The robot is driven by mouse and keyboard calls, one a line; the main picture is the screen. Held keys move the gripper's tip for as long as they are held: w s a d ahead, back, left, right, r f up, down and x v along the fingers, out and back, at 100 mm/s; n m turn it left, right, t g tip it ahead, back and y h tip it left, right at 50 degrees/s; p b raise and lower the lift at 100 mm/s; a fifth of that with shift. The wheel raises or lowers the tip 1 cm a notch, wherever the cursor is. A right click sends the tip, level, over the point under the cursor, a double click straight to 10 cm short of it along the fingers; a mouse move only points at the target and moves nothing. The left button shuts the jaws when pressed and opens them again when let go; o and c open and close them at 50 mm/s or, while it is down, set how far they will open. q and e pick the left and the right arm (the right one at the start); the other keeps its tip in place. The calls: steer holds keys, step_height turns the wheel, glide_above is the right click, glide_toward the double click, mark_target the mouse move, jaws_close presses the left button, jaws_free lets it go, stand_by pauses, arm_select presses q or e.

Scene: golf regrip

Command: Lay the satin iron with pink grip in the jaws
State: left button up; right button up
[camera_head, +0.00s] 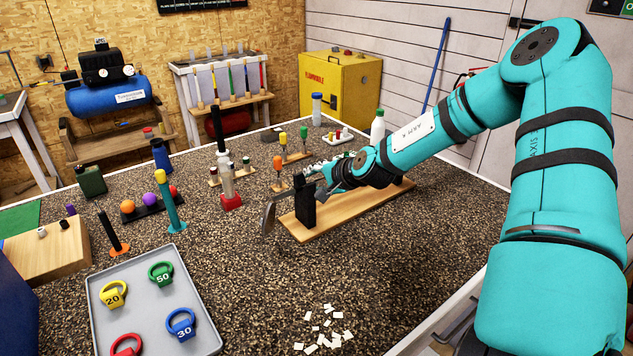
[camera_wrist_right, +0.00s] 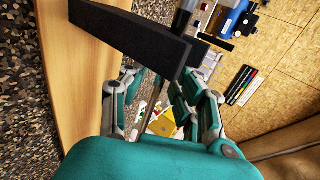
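A grey iron head (camera_head: 268,215) hangs beside the black jaws (camera_head: 305,207) on a wooden board (camera_head: 345,213). In the wrist view, the black jaws (camera_wrist_right: 130,35) stand close ahead, and a thin shaft runs from them back between my fingers. My right gripper (camera_head: 322,177) is just behind the jaws. Its fingers (camera_wrist_right: 160,85) look spread apart around the shaft in the wrist view. I cannot see a pink grip; the rest of the club is hidden by the jaws and my arm. My left gripper is not in view.
A grey tray (camera_head: 205,328) with coloured numbered weights lies front left. White scraps (camera_head: 325,328) are scattered at the front. Upright holders, including a red-based stand (camera_head: 231,201) and a teal post (camera_head: 171,212), stand left of the board. The mat right of the board is bare.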

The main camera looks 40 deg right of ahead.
steer(key=shift+f, duration=0.1)
steer(key=shift+s+r, duration=0.3)
steer(key=shift+s, duration=0.05)
steer(key=v, duration=1.1)
stand_by(4.5)
